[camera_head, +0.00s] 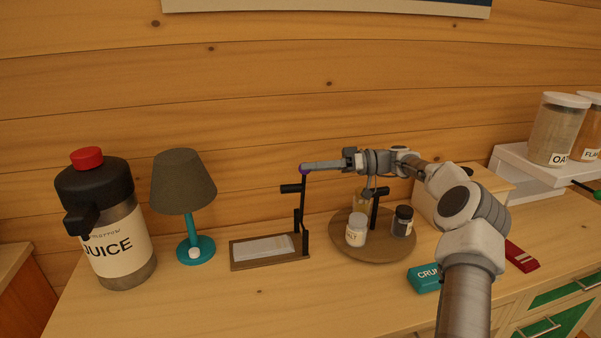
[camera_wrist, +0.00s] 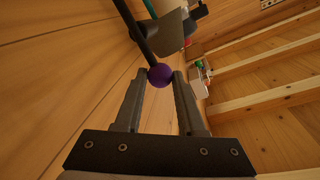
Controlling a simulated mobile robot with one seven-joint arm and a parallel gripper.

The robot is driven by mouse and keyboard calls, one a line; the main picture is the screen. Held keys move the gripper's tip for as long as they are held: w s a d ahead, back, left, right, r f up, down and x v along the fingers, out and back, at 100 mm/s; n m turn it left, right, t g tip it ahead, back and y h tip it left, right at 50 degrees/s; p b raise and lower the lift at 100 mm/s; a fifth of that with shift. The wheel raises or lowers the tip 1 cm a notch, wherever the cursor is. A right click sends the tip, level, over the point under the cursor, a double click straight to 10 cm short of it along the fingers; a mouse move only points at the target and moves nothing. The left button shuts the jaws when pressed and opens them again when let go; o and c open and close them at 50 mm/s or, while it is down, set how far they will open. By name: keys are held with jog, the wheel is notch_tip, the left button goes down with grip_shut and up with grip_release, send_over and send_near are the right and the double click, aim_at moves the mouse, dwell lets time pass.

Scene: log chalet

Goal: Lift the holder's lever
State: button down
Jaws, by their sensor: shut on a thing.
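The holder has a brown wooden base (camera_head: 236,255) with a white slab (camera_head: 263,248) lying in it. Its thin black lever (camera_head: 304,205) stands nearly upright at the base's right end. A purple ball knob (camera_head: 303,169) tops the lever. My gripper (camera_head: 307,167) reaches in from the right and is shut on this knob. In the wrist view, the purple knob (camera_wrist: 161,75) sits between the two fingertips of my gripper (camera_wrist: 160,77). The black lever (camera_wrist: 134,32) runs from it toward the upper left.
A lamp (camera_head: 184,180) and a juice jug (camera_head: 120,262) stand to the left. A round wooden tray (camera_head: 372,251) with small jars is right of the holder, below my arm. A teal box (camera_head: 424,279) lies in front. The wooden wall is close behind; the front-left counter is clear.

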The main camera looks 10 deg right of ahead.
jog(key=shift+d+f+y+b, duration=0.15)
jog(key=shift+d+y, duration=0.2)
jog(key=shift+d, duration=0.1)
jog(key=shift+d+f+y+b, duration=0.1)
jog(key=shift+d+y+b, duration=0.05)
jog(key=shift+d+y, duration=0.25)
jog(key=c, duration=0.5)
grip_release()
jog(key=s+d, duration=0.1)
jog(key=d, duration=0.6)
jog(key=shift+d+f, duration=0.2)
jog(key=shift+f, duration=0.05)
jog(key=shift+s, duration=0.1)
